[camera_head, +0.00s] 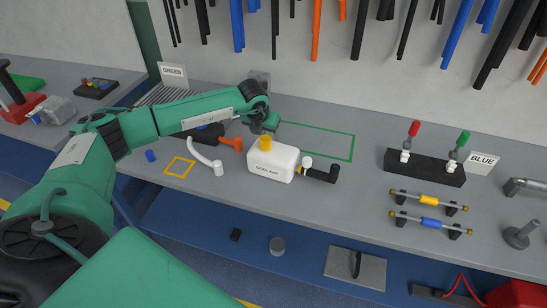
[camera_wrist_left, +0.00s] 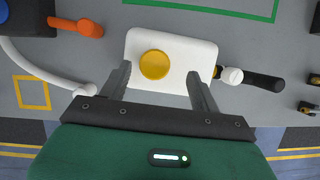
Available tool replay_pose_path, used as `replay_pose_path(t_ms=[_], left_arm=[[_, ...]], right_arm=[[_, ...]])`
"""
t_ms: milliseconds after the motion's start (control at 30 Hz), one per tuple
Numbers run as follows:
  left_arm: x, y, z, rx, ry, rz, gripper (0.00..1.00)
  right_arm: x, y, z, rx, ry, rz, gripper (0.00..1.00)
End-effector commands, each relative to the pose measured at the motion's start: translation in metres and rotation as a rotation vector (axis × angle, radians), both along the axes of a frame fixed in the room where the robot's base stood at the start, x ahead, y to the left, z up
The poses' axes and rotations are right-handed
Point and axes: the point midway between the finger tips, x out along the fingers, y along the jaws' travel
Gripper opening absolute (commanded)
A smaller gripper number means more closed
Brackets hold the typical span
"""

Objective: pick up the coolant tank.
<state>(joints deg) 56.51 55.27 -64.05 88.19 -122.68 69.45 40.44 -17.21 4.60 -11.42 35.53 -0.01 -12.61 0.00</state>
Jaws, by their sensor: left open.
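The coolant tank (camera_head: 278,161) is a white box labelled COOLANT with a yellow cap (camera_head: 265,143). It stands upright on the grey bench. In the left wrist view the tank (camera_wrist_left: 193,48) lies ahead of my gripper, its cap (camera_wrist_left: 155,64) between the fingers. My left gripper (camera_head: 269,125) is at the back side of the tank in the head view. In the wrist view its fingers (camera_wrist_left: 158,72) are spread apart and overlap the tank's near edge. I cannot tell whether they touch it. My right gripper is not in view.
A white curved hose (camera_head: 207,157) and an orange-ended part (camera_head: 231,143) lie left of the tank. A black elbow fitting (camera_head: 323,174) with a white end lies close at its right. Green (camera_head: 352,146) and yellow (camera_head: 167,169) outlines mark bare bench. Fuses and a terminal block (camera_head: 424,167) are further right.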

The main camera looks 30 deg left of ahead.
Motion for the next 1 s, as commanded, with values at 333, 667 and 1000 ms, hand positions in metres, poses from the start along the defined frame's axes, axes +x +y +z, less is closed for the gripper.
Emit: replay_pose_path(t_ms=[333, 667, 1000], left_arm=[[0.006, 0.008, -0.026, 0.001, 0.002, 0.000, 0.63], [0.015, 0.010, -0.053, -0.001, -0.001, 0.000, 0.63], [0.015, 0.010, -0.053, -0.001, -0.001, 0.000, 0.32]], right_arm=[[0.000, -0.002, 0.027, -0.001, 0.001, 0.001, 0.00], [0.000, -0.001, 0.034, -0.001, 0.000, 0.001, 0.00], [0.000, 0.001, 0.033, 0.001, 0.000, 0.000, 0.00]])
